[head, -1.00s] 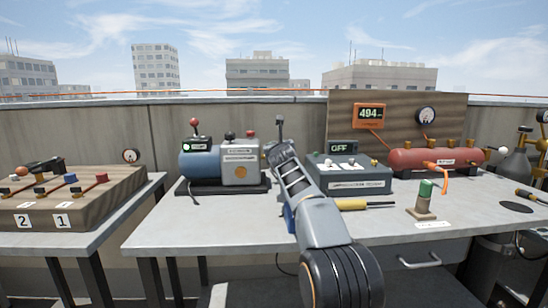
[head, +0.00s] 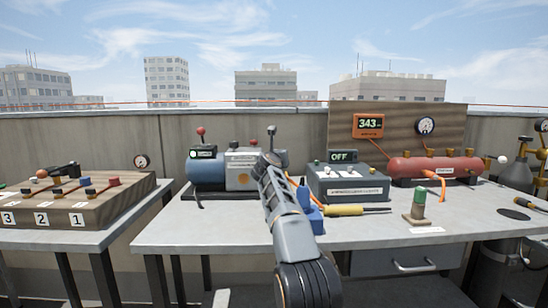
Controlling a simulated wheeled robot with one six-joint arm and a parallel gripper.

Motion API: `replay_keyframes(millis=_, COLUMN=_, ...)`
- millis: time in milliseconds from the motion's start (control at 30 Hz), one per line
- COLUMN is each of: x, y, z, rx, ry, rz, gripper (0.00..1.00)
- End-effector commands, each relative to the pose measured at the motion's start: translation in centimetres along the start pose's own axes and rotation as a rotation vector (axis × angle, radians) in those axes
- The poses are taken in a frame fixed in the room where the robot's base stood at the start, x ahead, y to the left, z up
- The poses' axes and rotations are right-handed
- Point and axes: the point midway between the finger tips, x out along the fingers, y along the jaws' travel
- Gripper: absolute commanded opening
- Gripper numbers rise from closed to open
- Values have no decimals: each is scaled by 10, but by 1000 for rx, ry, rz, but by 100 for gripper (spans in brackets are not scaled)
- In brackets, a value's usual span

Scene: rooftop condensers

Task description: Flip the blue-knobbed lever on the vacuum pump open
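The pump unit, a blue cylinder (head: 206,173) joined to a grey box (head: 240,176), stands at the back left of the middle bench. A red-knobbed lever (head: 201,132) rises upright from its left end. No blue knob shows on it; its right part is hidden behind my arm. My gripper (head: 272,132) is at the far end of my arm, in front of or beside the grey box's right side. It is small and seen from behind, so I cannot tell its opening or whether it touches anything.
On the left bench, a wooden block (head: 82,207) carries several coloured-knob levers. Right of my arm are a blue object (head: 309,208), a yellow-handled screwdriver (head: 345,210), a grey box reading OFF (head: 343,156) and a red tank (head: 434,167).

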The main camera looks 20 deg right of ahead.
Motion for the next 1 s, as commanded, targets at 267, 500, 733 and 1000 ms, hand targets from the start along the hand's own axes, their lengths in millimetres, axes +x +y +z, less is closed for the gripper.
replay_keyframes(millis=267, x=1, y=2, z=-6, rx=-1, ry=11, rz=-1, gripper=0)
replay_keyframes(millis=500, x=1, y=1, z=-4, rx=-1, ry=9, rz=-1, gripper=48)
replay_keyframes(millis=733, x=1, y=-2, z=-3, rx=0, ry=5, rz=-5, gripper=58)
replay_keyframes(millis=1000, x=-8, y=-1, z=-3, rx=0, ry=2, rz=-3, gripper=58)
